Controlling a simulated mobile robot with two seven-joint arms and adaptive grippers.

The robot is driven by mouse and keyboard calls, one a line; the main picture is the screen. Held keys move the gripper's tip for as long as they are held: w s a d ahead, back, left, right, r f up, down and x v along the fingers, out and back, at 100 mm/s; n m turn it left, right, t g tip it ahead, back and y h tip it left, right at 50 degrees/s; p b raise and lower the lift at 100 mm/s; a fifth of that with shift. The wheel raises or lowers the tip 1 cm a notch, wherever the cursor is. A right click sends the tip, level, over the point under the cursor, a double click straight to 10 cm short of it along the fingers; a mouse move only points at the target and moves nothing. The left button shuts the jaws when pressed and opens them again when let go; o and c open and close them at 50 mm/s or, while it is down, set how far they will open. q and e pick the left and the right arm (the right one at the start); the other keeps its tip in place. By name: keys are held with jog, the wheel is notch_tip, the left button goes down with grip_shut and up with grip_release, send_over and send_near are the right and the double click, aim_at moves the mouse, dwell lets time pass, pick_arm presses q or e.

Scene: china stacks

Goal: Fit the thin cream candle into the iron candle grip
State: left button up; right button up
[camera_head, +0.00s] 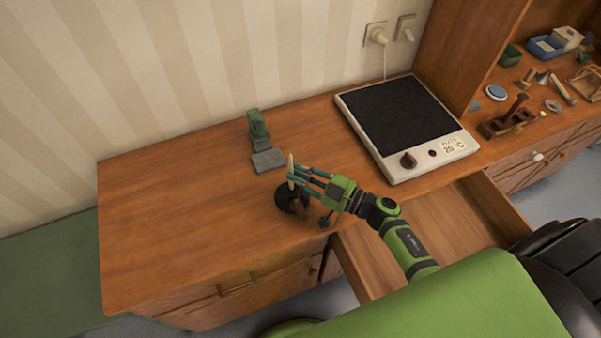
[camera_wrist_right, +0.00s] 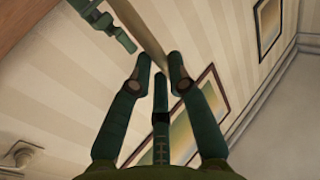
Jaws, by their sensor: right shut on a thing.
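The thin cream candle (camera_head: 290,164) stands about upright in the head view, its pale top showing above my fingers. My right gripper (camera_head: 293,178) is shut on it, reaching in from the right. The black iron candle grip (camera_head: 291,202) is on the wooden top directly below, partly covered by the fingers. The candle's lower end is hidden, so I cannot tell whether it sits in the grip. In the right wrist view the candle (camera_wrist_right: 150,42) runs slantwise past the fingertips (camera_wrist_right: 162,75). My left gripper is not in view.
A green and grey device (camera_head: 262,142) stands behind the candle grip. A hotplate (camera_head: 400,120) lies to the right, and an open drawer (camera_head: 430,222) juts out at the front. Tools fill the shelf at far right. The left of the wooden top (camera_head: 170,210) is clear.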

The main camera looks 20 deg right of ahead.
jog(key=shift+f+b, duration=1.25)
jog(key=shift+f, duration=0.5)
jog(key=o, duration=0.9)
jog(key=v, duration=1.2)
jog(key=shift+r, duration=0.1)
jog(key=o, duration=1.1)
